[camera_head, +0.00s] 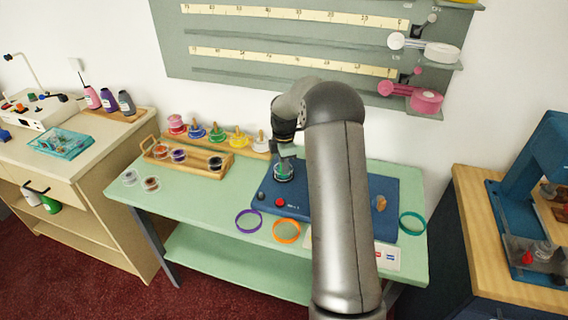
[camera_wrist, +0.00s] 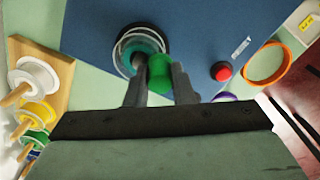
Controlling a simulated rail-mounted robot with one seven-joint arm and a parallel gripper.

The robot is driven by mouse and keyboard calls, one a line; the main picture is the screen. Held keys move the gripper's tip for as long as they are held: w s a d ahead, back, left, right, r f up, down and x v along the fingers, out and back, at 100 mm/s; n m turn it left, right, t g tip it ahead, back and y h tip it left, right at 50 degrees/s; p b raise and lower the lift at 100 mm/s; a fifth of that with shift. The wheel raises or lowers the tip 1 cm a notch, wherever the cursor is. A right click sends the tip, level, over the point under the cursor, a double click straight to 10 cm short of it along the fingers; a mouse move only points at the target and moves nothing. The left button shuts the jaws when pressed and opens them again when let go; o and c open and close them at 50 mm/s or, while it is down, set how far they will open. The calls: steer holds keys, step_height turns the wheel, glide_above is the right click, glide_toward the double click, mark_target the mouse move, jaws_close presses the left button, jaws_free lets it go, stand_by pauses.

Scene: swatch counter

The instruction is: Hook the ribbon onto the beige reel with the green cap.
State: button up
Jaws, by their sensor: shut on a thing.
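My gripper (camera_head: 284,154) is low over the blue board (camera_head: 270,189) on the green counter. In the wrist view its two fingers are shut on a small green piece (camera_wrist: 160,72). A clear round reel with a dark teal centre (camera_wrist: 138,50) is right beside that piece on the board. Its clear rim shows under my gripper in the head view (camera_head: 284,174). I cannot tell whether the green piece is joined to the reel, or pick out a ribbon strand. A beige oval piece (camera_head: 380,203) is at the board's right; I see no green cap on it.
Purple (camera_head: 248,221), orange (camera_head: 286,231) and teal (camera_head: 412,223) rings lie around the board. Coloured spools on pegs, including a green one (camera_head: 217,134), stand behind. A wooden tray (camera_head: 190,165) holds clear spools. A red button (camera_head: 280,202) is on the board.

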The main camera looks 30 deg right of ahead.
steer(key=shift+r+p, duration=0.3)
steer(key=shift+p, duration=0.4)
steer(key=shift+r+p, duration=0.75)
steer(key=shift+r, duration=0.8)
